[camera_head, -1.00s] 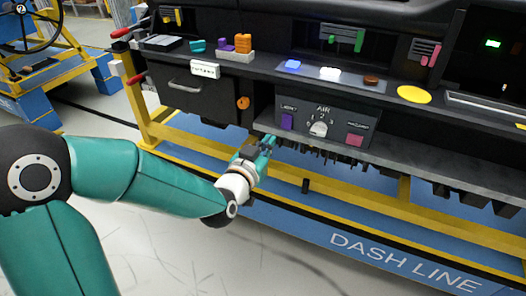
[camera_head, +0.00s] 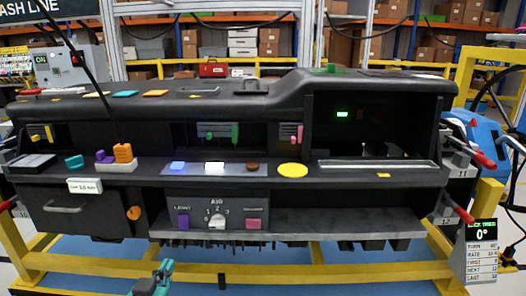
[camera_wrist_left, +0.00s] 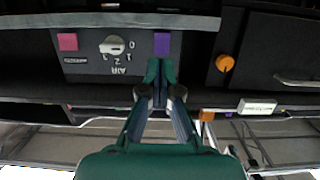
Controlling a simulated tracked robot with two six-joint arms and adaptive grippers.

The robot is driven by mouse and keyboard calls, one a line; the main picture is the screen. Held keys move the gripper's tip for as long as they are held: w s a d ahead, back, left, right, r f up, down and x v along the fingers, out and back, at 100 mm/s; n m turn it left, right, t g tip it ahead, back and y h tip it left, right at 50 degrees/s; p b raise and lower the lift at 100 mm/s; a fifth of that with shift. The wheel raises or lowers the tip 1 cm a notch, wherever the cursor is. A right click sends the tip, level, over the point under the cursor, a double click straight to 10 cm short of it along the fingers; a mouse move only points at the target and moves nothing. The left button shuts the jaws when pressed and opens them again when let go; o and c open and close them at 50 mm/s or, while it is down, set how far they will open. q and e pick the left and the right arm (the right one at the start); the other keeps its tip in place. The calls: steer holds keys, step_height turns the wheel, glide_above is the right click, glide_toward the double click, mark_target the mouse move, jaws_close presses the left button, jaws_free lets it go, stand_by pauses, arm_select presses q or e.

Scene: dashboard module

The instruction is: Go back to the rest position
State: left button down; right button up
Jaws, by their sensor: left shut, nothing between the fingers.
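My left gripper (camera_head: 156,277) shows at the bottom edge of the head view, low in front of the dashboard module (camera_head: 300,222). Most of its arm is out of frame. In the left wrist view, which shows the module upside down, its teal fingers (camera_wrist_left: 160,72) are together with nothing between them. They appear in front of the AIR panel (camera_wrist_left: 90,62), by the purple button (camera_wrist_left: 162,44); whether they touch it I cannot tell. In the head view the gripper is below the panel and apart from it. My right gripper is not in view.
The yellow frame (camera_head: 80,265) runs under the module. The glovebox with an orange knob (camera_head: 134,213) is left of the panel. A white dial (camera_head: 216,221) and a pink button (camera_head: 253,223) sit on the panel. A lock screen (camera_head: 481,234) stands at the right.

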arm_select(q)
steer(key=s+d+f+g+h, duration=0.1)
steer(key=s+d+f+g, duration=0.15)
steer(key=f, duration=0.85)
steer(key=s+d+f+g+h, duration=0.1)
steer(key=s+d+f+g, duration=0.2)
steer(key=f, duration=0.8)
steer(key=s+d+f+g+h, duration=0.1)
steer(key=s+d+f+g, duration=0.15)
steer(key=s+f, duration=0.25)
steer(key=s+d+f+n+g+h, duration=0.1)
steer(key=s+d+f+g, duration=0.1)
steer(key=s+f+g, duration=0.3)
steer(key=s+d+f+g+h, duration=0.1)
steer(key=s+d+f+g, duration=0.15)
steer(key=s+f, duration=0.3)
step_height(320, 180, up, 18)
steer(key=s+p, duration=0.1)
steer(key=p, duration=1.6)
